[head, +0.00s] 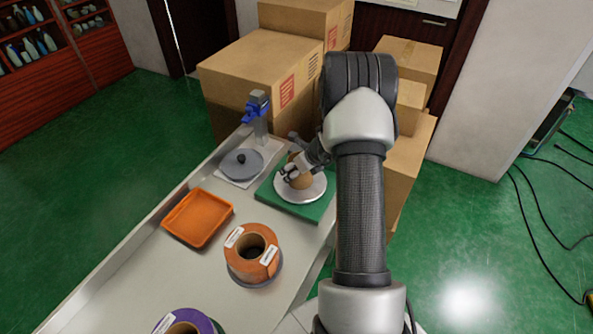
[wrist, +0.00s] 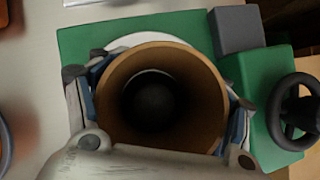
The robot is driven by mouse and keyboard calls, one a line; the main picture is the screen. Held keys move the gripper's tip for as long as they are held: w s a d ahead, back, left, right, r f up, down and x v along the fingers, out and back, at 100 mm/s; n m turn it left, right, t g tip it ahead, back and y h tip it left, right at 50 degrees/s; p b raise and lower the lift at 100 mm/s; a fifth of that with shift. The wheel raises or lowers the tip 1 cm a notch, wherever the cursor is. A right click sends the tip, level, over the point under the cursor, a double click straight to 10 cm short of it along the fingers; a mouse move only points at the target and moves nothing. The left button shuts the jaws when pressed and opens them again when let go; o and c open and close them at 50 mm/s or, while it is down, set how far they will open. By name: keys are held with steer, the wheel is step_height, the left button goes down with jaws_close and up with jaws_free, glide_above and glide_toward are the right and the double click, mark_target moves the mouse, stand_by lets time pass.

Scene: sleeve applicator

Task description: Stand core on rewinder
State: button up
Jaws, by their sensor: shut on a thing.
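The core is a brown cardboard tube (head: 298,181), upright over the white disc (head: 314,190) of the rewinder, which has a green base (head: 318,211). My gripper (head: 295,171) is shut on the core. In the wrist view my gripper's fingers (wrist: 160,95) press on opposite sides of the core (wrist: 205,90). Looking down its bore, I see a dark round spindle end inside, roughly centred. The disc (wrist: 143,39) shows past the far rim. Whether the core's lower edge touches the disc is hidden.
An orange tray (head: 197,218), an orange roll (head: 267,242) and a purple roll (head: 186,318) are on the bench. A grey round plate (head: 242,165) and blue-headed post (head: 258,112) stand behind. The rewinder's black handwheel (wrist: 277,112) is at right. Cardboard boxes (head: 262,68) stand beyond.

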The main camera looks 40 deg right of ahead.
steer(key=o, duration=1.3)
steer(key=p+v, duration=0.4)
steer(key=v, duration=0.8)
steer(key=s+a+r+n+y, duration=0.1)
steer(key=a+r+n, duration=0.75)
steer(key=a, duration=0.25)
steer(key=a+r+n+y, duration=0.2)
steer(key=a+r+n, duration=0.65)
steer(key=a, duration=0.25)
steer(key=s+a+r+n+g, duration=0.2)
steer(key=s+a+r+n, duration=0.4)
steer(key=s+a+n, duration=0.45)
steer(key=s+d+r+n+h, duration=0.1)
steer(key=s+n+h, duration=0.2)
steer(key=s+n, duration=0.5)
steer(key=s, duration=0.3)
steer(key=shift+s+n, duration=0.1)
steer(key=shift+n, duration=0.15)
